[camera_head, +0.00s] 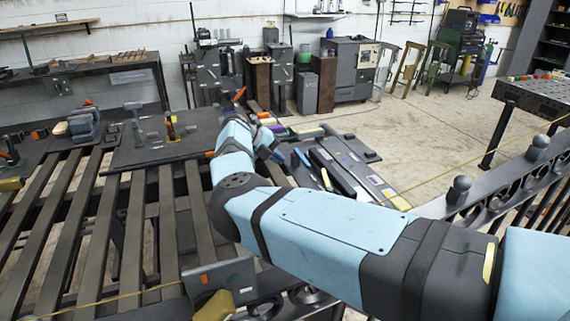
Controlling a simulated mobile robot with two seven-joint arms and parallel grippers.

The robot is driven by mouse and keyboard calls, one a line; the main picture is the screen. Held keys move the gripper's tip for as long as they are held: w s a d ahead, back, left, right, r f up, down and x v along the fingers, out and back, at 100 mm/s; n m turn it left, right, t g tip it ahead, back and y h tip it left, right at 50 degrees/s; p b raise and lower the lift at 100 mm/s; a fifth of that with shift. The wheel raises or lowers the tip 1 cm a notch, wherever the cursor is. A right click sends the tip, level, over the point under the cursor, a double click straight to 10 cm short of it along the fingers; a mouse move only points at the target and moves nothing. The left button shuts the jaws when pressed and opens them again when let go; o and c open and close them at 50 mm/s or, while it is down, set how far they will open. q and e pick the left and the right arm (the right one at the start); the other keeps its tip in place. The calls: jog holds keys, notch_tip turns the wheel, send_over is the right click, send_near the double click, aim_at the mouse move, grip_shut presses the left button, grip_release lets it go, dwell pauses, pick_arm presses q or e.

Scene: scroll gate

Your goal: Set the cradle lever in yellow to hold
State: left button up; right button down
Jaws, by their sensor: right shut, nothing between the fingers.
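My right arm reaches in from the lower right across the slatted bench (137,215). My right gripper (268,146) is at its far end, shut and partly hidden behind the wrist, near the tools on the bench's right side. A small upright lever with yellow and red on it (171,127) stands on a dark plate (150,150), left of the gripper and apart from it. I cannot tell which yellow part is the cradle lever. My left gripper is out of view.
A grey clamp-like device (84,125) sits at the left of the bench. Long dark and light bars (335,172) lie right of my gripper. A black scrollwork railing (500,190) runs along the right. Open floor (430,135) lies beyond.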

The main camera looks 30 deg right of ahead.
jog(key=shift+s+r, duration=0.1)
jog(key=shift+d, duration=0.1)
jog(key=d+r+n+y, duration=0.1)
jog(key=n, duration=0.4)
jog(key=s+d+r+n+y+p, duration=0.1)
jog(key=n+y, duration=0.1)
jog(key=n, duration=0.3)
jog(key=d+r+n+t+y+p, duration=0.1)
jog(key=n+y, duration=0.1)
jog(key=n, duration=0.4)
jog(key=shift+s+d+r, duration=0.3)
jog(key=shift+s+r, duration=0.1)
